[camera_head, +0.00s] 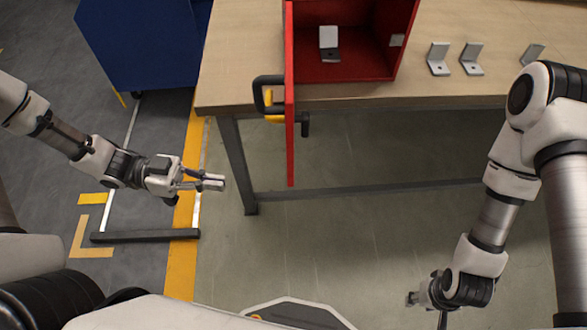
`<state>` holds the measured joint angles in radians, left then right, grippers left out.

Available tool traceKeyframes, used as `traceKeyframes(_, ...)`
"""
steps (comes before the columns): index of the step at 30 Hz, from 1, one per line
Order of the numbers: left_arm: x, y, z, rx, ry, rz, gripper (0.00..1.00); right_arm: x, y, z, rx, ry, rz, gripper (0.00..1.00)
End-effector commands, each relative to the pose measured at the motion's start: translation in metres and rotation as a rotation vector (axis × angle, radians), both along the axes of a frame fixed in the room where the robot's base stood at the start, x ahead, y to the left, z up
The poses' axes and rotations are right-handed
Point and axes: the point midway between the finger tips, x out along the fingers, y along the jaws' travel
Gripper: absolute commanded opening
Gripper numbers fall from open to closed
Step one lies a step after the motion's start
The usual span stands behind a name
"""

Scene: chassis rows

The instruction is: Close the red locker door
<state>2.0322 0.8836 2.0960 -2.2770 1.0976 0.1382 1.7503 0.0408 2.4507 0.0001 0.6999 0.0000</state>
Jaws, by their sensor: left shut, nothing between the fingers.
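The red locker (341,72) stands on the wooden table near the top middle of the head view. Its red door (290,130) is swung open and points toward me, seen nearly edge-on. A black handle (264,95) sticks out on the door's left side, with a yellow part by it. My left gripper (215,183) is shut and empty, to the left of the door and lower in the picture, apart from it. My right gripper (425,300) is low on the right, far from the door; its fingers are too small and partly hidden to judge.
A metal bracket (329,40) stands inside the locker. Several similar brackets (438,58) stand on the table (235,60) to the right. A blue cabinet (140,45) is at upper left.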

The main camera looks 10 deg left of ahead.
Motion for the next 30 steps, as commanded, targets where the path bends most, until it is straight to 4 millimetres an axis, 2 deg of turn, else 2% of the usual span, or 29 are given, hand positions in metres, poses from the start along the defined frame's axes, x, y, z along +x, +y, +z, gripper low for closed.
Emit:
traceKeyframes(1,0.007,0.012,0.027,-0.020,-0.037,0.049,0.00,0.000,0.000,0.020,0.000,0.000,0.001,0.40)
traceKeyframes(3,0.014,0.022,0.044,-0.046,-0.064,0.102,0.00,0.000,0.000,0.028,0.000,0.000,0.001,0.40)
traceKeyframes(5,0.018,0.025,0.052,-0.057,-0.079,0.121,0.00,0.000,0.000,0.031,0.000,-0.001,0.001,0.40)
traceKeyframes(8,0.020,0.020,0.050,-0.056,-0.084,0.115,0.00,0.000,0.000,0.025,0.000,-0.002,0.002,0.40)
traceKeyframes(11,0.022,0.007,0.046,-0.056,-0.082,0.111,0.00,0.000,0.000,0.016,0.000,-0.001,0.001,0.40)
traceKeyframes(20,0.034,-0.054,0.045,-0.051,-0.077,0.108,0.00,0.000,0.000,-0.006,0.000,0.000,0.001,0.40)
traceKeyframes(24,0.041,-0.081,0.047,-0.051,-0.079,0.109,0.00,0.000,0.000,-0.009,0.000,-0.001,0.001,0.40)
traceKeyframes(30,0.047,-0.107,0.048,-0.053,-0.080,0.113,0.00,0.000,0.000,-0.010,0.000,-0.001,0.001,0.40)
